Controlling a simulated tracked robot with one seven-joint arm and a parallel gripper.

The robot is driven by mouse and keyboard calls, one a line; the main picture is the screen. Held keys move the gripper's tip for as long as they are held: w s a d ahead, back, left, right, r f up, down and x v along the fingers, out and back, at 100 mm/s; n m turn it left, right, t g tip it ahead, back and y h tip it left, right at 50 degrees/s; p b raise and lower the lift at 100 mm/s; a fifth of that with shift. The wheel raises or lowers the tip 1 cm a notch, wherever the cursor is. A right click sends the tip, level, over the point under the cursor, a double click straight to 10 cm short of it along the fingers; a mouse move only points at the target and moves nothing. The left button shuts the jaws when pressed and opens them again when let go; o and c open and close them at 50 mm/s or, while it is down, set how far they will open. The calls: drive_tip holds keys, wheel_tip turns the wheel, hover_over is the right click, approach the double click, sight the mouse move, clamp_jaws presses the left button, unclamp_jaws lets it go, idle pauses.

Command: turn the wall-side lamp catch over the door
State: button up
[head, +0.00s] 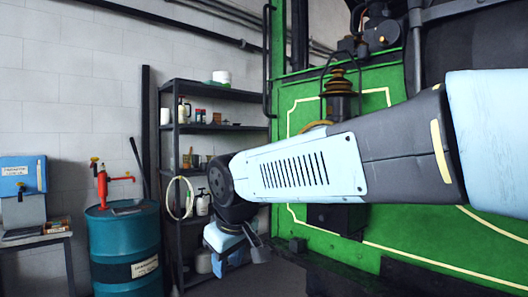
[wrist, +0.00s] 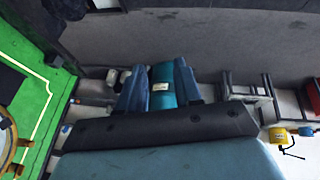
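The lamp (head: 340,82), dark with a brass-coloured top, stands against the green tram panel (head: 376,78). My arm crosses in front of the lamp's lower part in the head view. I cannot make out its door or the wall-side catch. A brassy round part, probably of the lamp, shows at the left edge of the wrist view (wrist: 8,143). My gripper (head: 230,258) hangs low to the left of the lamp, well apart from it. In the wrist view its two blue fingers (wrist: 160,75) are spread with nothing held between them.
A teal drum (head: 125,250) with a red pump (head: 103,187) stands left of my gripper. Dark shelving (head: 210,128) with bottles and cans is behind it. A blue box (head: 22,176) sits on a bench at far left. Floor shows between drum and tram.

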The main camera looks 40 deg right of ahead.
drive_tip(key=w+d+r+n+g+h, duration=0.2)
drive_tip(key=w+d+r+n+h, duration=0.45)
drive_tip(key=w+d, duration=0.6)
drive_tip(key=w+d+r+n+g+h, duration=0.1)
drive_tip(key=w+d+r+n+h, duration=0.55)
drive_tip(key=w+d, duration=0.6)
drive_tip(key=w+d+r+n+h, duration=0.2)
drive_tip(key=w+r+n+h, duration=0.2)
drive_tip(key=w+r, duration=0.25)
drive_tip(key=d, duration=1.3)
drive_tip(key=shift+w+d+r+g, duration=0.2)
drive_tip(key=shift+w+d+g, duration=0.05)
drive_tip(key=shift+g, duration=0.15)
drive_tip(key=shift+c, duration=0.2)
